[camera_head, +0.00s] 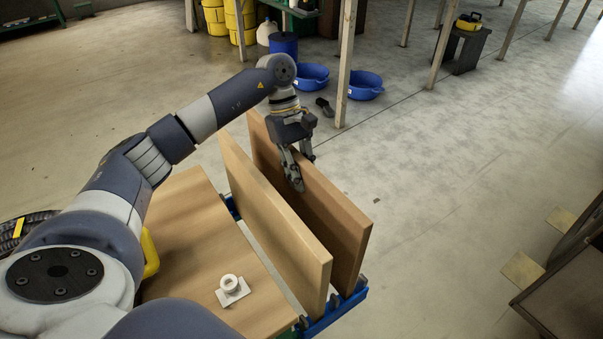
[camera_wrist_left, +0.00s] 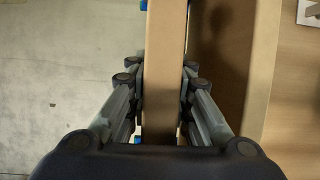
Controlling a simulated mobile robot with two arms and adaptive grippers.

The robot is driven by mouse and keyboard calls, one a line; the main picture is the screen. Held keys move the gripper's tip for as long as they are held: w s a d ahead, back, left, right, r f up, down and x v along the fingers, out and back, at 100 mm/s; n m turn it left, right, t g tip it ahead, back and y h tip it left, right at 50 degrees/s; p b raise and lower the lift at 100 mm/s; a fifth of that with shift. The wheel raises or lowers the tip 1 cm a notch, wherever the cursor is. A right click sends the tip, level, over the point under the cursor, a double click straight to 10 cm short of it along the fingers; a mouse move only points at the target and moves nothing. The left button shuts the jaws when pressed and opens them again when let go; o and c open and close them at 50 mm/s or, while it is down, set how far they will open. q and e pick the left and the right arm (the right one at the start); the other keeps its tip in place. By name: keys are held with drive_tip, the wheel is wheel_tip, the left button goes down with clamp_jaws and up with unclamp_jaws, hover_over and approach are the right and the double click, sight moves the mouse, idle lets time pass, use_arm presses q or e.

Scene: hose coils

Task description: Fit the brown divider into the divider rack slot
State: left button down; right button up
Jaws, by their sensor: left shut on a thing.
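The brown divider (camera_head: 330,215) is a tall flat board standing upright over the right side of the blue rack (camera_head: 338,312). My left gripper (camera_head: 300,171) is shut on its top edge, one finger on each face. In the left wrist view the divider (camera_wrist_left: 166,55) runs between the two fingers (camera_wrist_left: 163,80). A lighter tan board (camera_head: 270,215) stands to its left, parallel, with a narrow gap between them. The divider's lower edge is mostly hidden, so I cannot tell whether it sits in the slot. My right gripper is not in view.
A wooden tabletop (camera_head: 195,235) lies left of the boards, with a small white fitting (camera_head: 231,290) on it. Blue tubs (camera_head: 365,85) and wooden posts (camera_head: 347,60) stand behind. Open floor lies to the right, with a dark cabinet (camera_head: 570,285) at the right edge.

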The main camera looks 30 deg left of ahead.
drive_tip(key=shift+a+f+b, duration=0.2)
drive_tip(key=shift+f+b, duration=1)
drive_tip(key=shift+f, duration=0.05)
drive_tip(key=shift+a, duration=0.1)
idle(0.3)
